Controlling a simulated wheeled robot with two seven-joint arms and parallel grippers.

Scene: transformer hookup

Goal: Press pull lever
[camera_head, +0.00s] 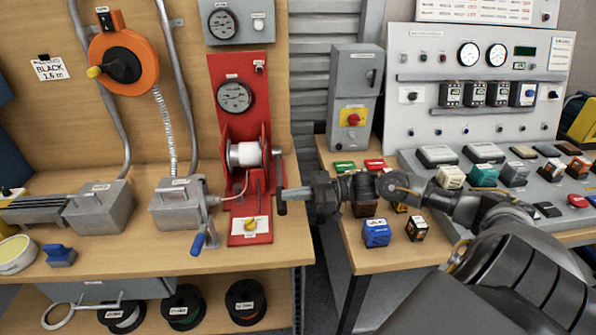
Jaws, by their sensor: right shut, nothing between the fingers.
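A dark upright lever (281,184) is at the right side of this station. A lever with a blue handle (198,243) hangs from the grey box left of it. Which one is called the pull lever I cannot read. My right gripper (288,193) is shut and empty, pointing left, its fingertips close beside the dark lever. Contact cannot be told. My left gripper is not in view.
An orange reel (120,60) hangs on the back board. A grey box with a red button (353,119) stands behind. A gap separates the benches.

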